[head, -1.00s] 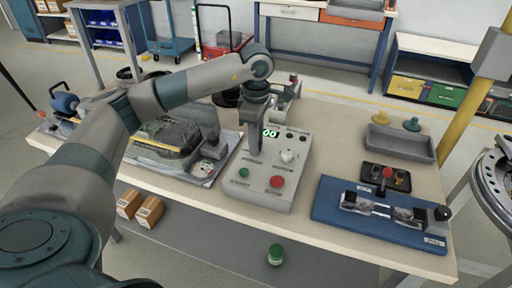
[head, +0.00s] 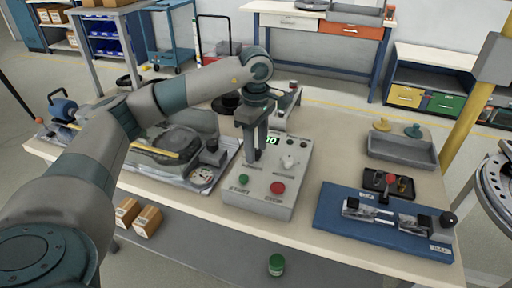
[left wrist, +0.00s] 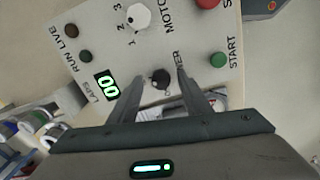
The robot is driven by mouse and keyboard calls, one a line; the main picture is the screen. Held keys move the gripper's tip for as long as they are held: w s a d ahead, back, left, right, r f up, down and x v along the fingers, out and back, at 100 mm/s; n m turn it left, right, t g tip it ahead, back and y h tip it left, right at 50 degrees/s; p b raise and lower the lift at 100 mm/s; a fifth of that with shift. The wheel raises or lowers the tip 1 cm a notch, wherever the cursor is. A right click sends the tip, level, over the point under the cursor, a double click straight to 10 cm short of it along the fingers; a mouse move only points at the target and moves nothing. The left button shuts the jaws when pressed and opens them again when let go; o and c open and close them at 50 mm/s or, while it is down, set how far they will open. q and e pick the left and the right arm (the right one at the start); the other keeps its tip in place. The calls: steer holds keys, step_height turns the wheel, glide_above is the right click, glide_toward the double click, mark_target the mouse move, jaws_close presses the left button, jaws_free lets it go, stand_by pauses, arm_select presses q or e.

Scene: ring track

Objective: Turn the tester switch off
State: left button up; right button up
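The tester is a pale grey control box (head: 252,205) on the table, with a lit green display (head: 272,141), a green START button (head: 244,180), a red STOP button (head: 278,188) and a white knob (head: 289,161). A small black switch knob (left wrist: 160,77) sits beside the display in the left wrist view. Its label is partly hidden, so I cannot read it fully. My left gripper (head: 255,157) points down over the box's left rear part. In the left wrist view my left gripper (left wrist: 158,75) is open, one finger on each side of the black knob; contact is not clear.
A machine on a tray (head: 165,150) stands to the left, partly behind my arm.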

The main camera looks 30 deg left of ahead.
stand_by(0.3)
arm_select(q)
steer(key=shift+r, duration=0.4)
step_height(320, 180, up, 11)
step_height(320, 180, up, 5)
glide_above(256, 150)
steer(key=shift+s+r, duration=0.1)
steer(key=shift+r, duration=0.15)
arm_select(e)
steer(key=shift+a, duration=0.4)
steer(key=shift+d, duration=0.2)
arm_select(q)
steer(key=shift+d, duration=0.1)
arm_select(e)
steer(key=shift+d, duration=0.6)
